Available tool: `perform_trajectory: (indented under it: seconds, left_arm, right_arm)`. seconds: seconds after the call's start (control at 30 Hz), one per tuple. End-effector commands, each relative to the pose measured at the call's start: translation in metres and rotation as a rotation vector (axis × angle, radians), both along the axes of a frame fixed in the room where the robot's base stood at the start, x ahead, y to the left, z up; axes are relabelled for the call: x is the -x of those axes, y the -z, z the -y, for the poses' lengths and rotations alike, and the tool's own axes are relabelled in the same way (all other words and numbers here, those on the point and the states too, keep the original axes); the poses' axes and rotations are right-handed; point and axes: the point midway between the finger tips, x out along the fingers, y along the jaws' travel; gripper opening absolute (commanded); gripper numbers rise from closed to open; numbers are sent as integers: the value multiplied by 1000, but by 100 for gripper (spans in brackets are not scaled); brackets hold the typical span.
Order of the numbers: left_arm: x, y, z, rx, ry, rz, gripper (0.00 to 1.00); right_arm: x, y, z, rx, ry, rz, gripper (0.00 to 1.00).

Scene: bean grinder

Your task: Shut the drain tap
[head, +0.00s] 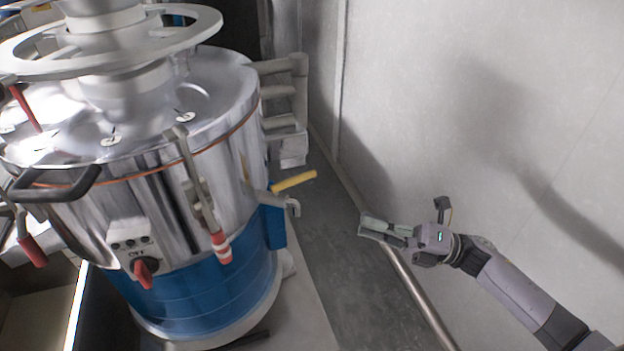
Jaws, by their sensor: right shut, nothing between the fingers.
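The drain tap is on the right side of the metal grinder (170,200), low on its blue lower band. Its yellow lever (295,182) points out to the right and slightly up, above a short grey spout (293,207). My right gripper (364,228) is shut and empty. It is to the right of the tap and lower in the picture, apart from it, with its fingers pointing left. My left gripper is not in view.
A grey pipe rack (290,95) stands behind the tap. A metal rail (408,280) runs along the foot of the pale wall (480,100) under my right gripper. Red-handled clamps (220,247) and a red knob (144,270) stick out of the grinder's front. Dark floor (340,255) lies open between grinder and rail.

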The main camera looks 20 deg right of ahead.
Motion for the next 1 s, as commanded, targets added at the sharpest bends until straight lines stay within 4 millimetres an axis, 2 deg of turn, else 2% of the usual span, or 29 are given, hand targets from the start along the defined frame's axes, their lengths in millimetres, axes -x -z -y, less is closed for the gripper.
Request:
perform_trajectory:
  seconds: [0.03,0.17,0.37,0.53,0.77,0.83,1.0]
  left_arm:
    - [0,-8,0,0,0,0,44]
    - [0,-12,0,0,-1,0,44]
    - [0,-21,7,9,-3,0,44]
    - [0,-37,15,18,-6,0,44]
    - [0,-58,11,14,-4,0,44]
    - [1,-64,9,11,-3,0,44]
    - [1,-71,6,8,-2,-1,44]
  right_arm:
    - [5,-2,2,-17,12,-42,0]
    - [10,2,4,-39,27,-94,0]
    - [1,-6,-12,-44,28,-97,0]
    - [-16,-18,-42,-43,27,-93,0]
    - [-38,-30,-83,-42,26,-95,0]
    - [-50,-34,-83,-40,29,-94,0]
    - [-66,-39,-87,-40,28,-95,0]
